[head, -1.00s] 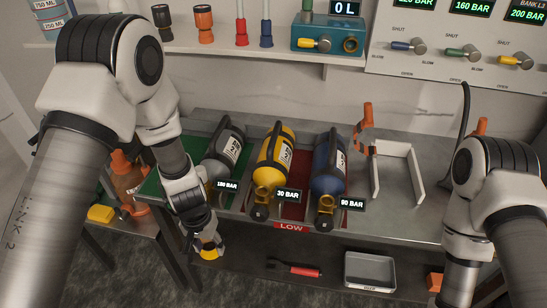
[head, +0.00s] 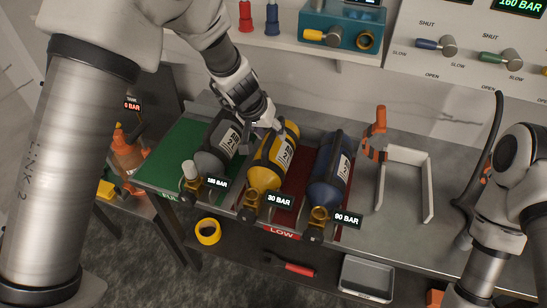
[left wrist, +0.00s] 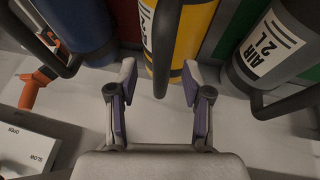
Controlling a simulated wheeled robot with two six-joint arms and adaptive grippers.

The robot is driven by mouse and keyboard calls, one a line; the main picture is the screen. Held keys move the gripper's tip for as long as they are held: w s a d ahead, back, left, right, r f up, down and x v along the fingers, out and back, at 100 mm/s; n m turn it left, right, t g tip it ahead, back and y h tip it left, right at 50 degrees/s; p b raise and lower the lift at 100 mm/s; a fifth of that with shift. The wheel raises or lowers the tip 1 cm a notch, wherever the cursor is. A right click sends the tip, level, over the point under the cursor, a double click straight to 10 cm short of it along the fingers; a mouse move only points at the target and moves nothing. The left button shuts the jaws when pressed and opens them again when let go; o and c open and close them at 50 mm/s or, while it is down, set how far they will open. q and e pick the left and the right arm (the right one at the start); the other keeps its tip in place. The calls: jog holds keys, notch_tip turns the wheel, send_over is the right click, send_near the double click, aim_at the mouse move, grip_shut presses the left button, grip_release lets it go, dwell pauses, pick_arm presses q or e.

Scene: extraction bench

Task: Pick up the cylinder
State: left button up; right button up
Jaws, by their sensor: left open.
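Three cylinders lie side by side on the bench. The grey cylinder (head: 217,140) is on the left over green, the yellow cylinder (head: 268,168) with a 30 BAR tag is in the middle, and the blue cylinder (head: 329,172) with a 90 BAR tag is on the right. My left gripper (head: 264,128) is open over the far end of the yellow cylinder. In the left wrist view, its two fingers (left wrist: 160,88) stand apart on either side of the yellow cylinder's dark handle (left wrist: 163,50), not closed on it. My right gripper is out of view below my right arm.
A white bracket frame (head: 428,185) and an orange-handled tool (head: 377,135) stand right of the blue cylinder. A grey tray (head: 367,278), a red-handled tool (head: 288,267) and a yellow tape roll (head: 208,231) are lower down. A wall shelf (head: 345,60) is behind.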

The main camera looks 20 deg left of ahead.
aim_at(272, 132)
pick_arm(q)
jog(key=w+f, duration=0.2)
jog(key=f, duration=0.1)
jog(key=shift+w+d, duration=0.15)
jog(key=shift+w, duration=0.15)
jog(key=shift+s+r, duration=0.35)
jog(key=shift+s, duration=0.25)
jog(key=shift+w+f+b, duration=0.3)
jog(key=shift+w+f, duration=0.05)
jog(key=shift+s, duration=0.2)
jog(key=shift+w, duration=0.1)
grip_shut()
jog(key=shift+w+r, duration=0.1)
jog(key=shift+r, duration=0.05)
